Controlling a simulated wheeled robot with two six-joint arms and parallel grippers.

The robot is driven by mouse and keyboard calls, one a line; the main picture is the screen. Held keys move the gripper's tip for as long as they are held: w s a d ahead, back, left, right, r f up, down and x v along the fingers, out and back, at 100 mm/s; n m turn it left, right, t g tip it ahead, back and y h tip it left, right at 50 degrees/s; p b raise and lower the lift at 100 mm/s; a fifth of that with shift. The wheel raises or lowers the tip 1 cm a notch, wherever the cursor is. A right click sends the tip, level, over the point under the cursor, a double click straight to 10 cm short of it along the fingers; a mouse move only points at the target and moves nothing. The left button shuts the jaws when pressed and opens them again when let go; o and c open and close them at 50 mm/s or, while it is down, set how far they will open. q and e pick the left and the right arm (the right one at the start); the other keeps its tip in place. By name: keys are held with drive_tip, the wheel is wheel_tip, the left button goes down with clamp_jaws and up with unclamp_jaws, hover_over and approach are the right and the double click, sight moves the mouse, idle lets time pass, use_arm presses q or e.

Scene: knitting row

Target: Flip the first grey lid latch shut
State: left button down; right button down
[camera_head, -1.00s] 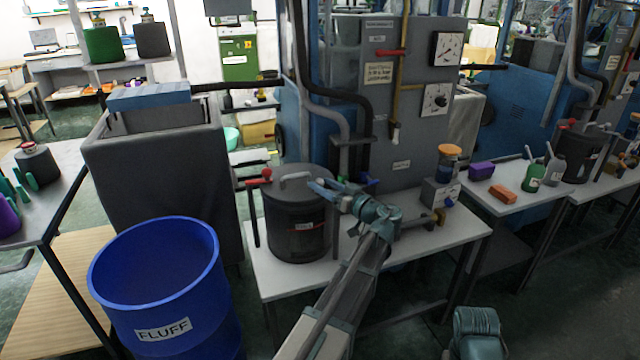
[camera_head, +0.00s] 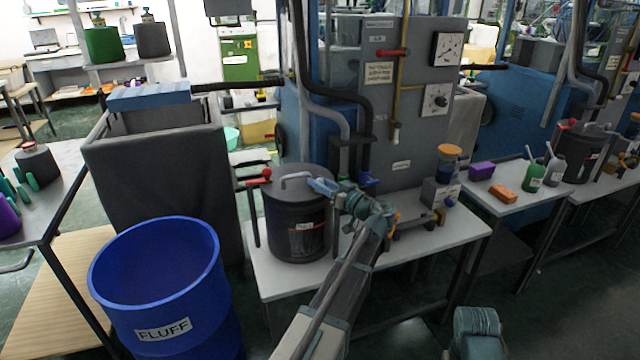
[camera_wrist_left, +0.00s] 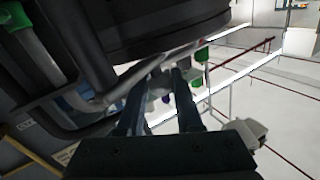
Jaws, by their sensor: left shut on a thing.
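The grey lid latch (camera_head: 297,176) is a bent bar on top of the dark round can (camera_head: 290,228), which stands on the white bench. My left gripper (camera_head: 322,186) reaches over the can's right side, with its fingertips at the right end of the latch. In the left wrist view, a grey bar (camera_wrist_left: 120,88) runs under the dark round shape to the fingertips (camera_wrist_left: 158,80), and the gripper is shut on it. The fingertips hide the bar's gripped end.
A red-knobbed lever (camera_head: 265,174) stands at the can's left. A grey machine panel (camera_head: 410,110) with hoses rises close behind. A blue FLUFF bin (camera_head: 165,325) stands at front left. The white bench (camera_head: 450,230) is partly free right of my arm, before a small box (camera_head: 437,193).

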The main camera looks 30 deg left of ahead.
use_arm(q)
drive_tip(key=shift+t, duration=0.3)
drive_tip(key=shift+w+a+m+t+h, duration=0.15)
drive_tip(key=shift+m+t+h, duration=0.35)
drive_tip(key=shift+m+t, duration=0.45)
drive_tip(key=shift+w+m+t+h, duration=0.5)
drive_tip(key=shift+m+t+h, duration=0.2)
drive_tip(key=shift+t, duration=0.35)
drive_tip(key=shift+w+m+t+h, duration=0.45)
drive_tip(key=shift+m+t+h, duration=0.25)
drive_tip(key=shift+t, duration=0.3)
drive_tip(key=c, duration=0.6)
unclamp_jaws()
drive_tip(key=v, duration=1.4)
drive_tip(key=shift+w+f, duration=0.1)
